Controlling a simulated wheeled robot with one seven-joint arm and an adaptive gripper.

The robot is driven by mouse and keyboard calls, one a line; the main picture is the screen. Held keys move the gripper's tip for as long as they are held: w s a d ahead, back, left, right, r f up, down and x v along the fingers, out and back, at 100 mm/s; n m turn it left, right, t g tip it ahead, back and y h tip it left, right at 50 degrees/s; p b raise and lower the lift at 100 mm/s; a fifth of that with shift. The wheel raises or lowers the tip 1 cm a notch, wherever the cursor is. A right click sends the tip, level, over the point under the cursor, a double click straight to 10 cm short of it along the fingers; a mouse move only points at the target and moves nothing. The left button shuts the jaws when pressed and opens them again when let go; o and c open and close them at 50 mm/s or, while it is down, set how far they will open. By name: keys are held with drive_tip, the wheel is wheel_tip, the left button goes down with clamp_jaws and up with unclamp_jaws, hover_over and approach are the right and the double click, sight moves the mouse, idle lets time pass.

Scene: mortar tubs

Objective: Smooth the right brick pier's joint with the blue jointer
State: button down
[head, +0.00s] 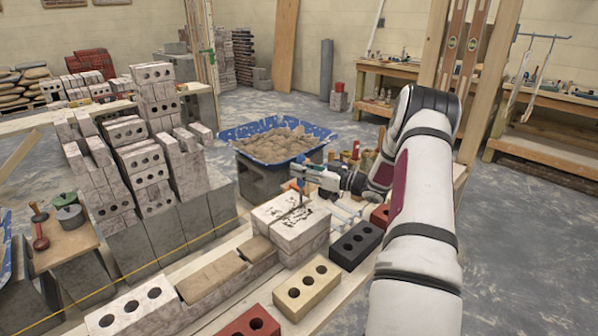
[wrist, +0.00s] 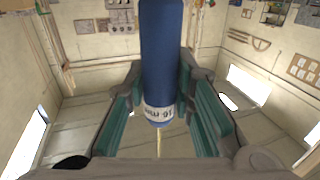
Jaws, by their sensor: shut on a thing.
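My gripper (head: 301,173) is shut on the blue jointer, whose handle (wrist: 160,60) stands between the two fingers in the wrist view and bears a white "16 mm" band. In the head view, the jointer's thin metal part (head: 301,195) points down over the whitish brick pier (head: 305,245). I cannot tell whether its tip touches the pier. The pier is low, with dark patches on its top face. My gripper hides part of the jointer, and the working end is hard to make out in the wrist view.
A blue mortar tub (head: 322,134) stands on grey blocks behind the pier. A black brick (head: 352,258), a tan brick (head: 322,277) and a red brick (head: 236,330) lie close in front. Taller brick stacks (head: 150,130) stand left, with a yellow line (head: 150,267) before them.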

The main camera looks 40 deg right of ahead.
drive_tip(key=shift+d+p, duration=0.35)
drive_tip(key=shift+d, duration=0.1)
drive_tip(key=shift+r+p, duration=1.65)
drive_tip(key=shift+r, duration=1.4)
drive_tip(key=shift+f, duration=0.1)
